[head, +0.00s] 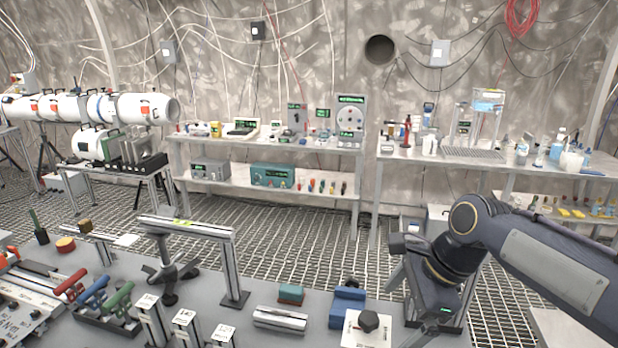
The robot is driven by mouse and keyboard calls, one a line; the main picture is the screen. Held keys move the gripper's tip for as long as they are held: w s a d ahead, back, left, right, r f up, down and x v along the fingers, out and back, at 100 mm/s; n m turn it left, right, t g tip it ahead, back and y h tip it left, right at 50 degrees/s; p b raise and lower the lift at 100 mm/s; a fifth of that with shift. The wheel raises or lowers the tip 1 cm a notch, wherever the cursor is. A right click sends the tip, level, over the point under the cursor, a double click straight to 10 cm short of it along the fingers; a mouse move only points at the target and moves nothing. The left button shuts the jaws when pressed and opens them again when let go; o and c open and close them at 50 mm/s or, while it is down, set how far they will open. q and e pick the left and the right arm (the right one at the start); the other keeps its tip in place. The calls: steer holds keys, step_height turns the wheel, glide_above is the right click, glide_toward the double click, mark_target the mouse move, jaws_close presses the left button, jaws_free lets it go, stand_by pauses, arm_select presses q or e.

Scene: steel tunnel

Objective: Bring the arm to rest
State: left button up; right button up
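My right arm (545,255) comes in from the right edge and bends down at a dark wrist over the right end of the near grey table (215,272). My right gripper (432,318) hangs at the lower right, beside a white plate with a black knob (368,322) and blue blocks (347,306). Its fingers are dark and partly cut off by the bottom edge, so I cannot tell whether they are open or hold anything. My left arm and gripper are not in view.
On the near table stand a metal rail frame (188,226), red, blue and green handled clamps (95,292), labelled posts (185,322) and a metal block (280,318). Behind lies a grating floor (290,225), with instrument shelves (270,145) and a bottle-laden bench (480,158) along the wall.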

steer(key=s+d+f+n+t, duration=0.1)
steer(key=s+f+n, duration=0.3)
steer(key=s+n, duration=0.4)
steer(key=s+d+f+n+t, duration=0.2)
steer(key=s+f+n, duration=0.2)
steer(key=s+n, duration=0.4)
steer(key=shift+s+f+t, duration=0.35)
steer(key=shift+s+t, duration=0.05)
steer(key=shift+s, duration=0.65)
